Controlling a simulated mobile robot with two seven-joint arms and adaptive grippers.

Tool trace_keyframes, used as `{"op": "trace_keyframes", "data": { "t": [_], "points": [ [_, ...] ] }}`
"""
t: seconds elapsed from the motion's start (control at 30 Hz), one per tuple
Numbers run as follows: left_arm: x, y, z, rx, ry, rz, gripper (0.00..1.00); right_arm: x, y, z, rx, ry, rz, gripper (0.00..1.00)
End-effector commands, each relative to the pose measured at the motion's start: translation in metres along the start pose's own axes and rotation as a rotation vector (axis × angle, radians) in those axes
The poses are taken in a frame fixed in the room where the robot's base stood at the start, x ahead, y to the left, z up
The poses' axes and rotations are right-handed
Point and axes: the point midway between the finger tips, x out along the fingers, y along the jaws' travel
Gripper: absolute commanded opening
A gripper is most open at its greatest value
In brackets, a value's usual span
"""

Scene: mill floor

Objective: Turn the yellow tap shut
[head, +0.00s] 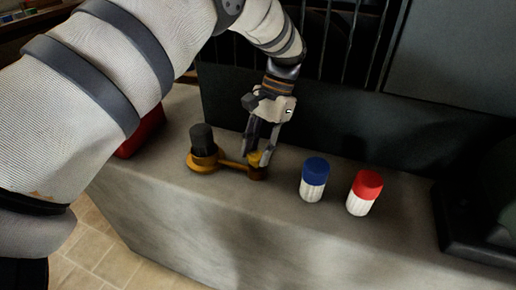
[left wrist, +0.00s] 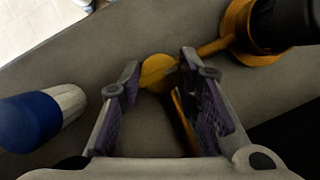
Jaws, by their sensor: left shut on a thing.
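The yellow tap lies on the grey counter in the head view, with a round base (head: 203,163) at its left and a thin arm running right to a small round end (head: 257,174). A dark cylinder (head: 202,138) stands on the base. My left gripper (head: 257,158) points down at the small end, shut on the tap there. In the left wrist view the tap's yellow round end (left wrist: 157,72) shows at the fingertips (left wrist: 159,62), and a thin yellow piece (left wrist: 184,122) shows between the fingers. The fingers partly hide the grip. My right gripper is not in view.
A blue-capped white bottle (head: 314,180) and a red-capped white bottle (head: 364,193) stand to the right of the tap. A red object (head: 142,133) is partly hidden behind my left arm. A dark panel rises behind the counter (head: 230,215); its front strip is clear.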

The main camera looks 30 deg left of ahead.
Motion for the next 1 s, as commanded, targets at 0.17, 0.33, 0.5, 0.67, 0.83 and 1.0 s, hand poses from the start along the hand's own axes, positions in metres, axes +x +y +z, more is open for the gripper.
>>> {"op": "trace_keyframes", "data": {
  "t": [0.17,0.33,0.5,0.67,0.83,1.0],
  "points": [
    [0.002,0.0,0.0,0.002,-0.004,0.001,0.03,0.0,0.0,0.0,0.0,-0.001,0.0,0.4],
    [0.002,0.0,0.0,0.001,-0.004,0.001,0.49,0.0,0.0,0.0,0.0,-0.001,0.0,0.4],
    [0.001,0.0,0.0,0.0,-0.003,0.001,0.49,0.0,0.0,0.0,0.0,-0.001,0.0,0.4],
    [-0.004,0.0,0.002,0.0,0.0,0.0,0.49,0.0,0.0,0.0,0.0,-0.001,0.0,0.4],
    [-0.039,0.0,0.015,0.0,0.003,-0.001,0.49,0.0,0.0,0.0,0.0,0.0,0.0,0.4],
    [-0.074,0.0,0.031,0.0,0.001,0.0,0.49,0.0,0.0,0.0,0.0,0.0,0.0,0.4]
  ]
}}
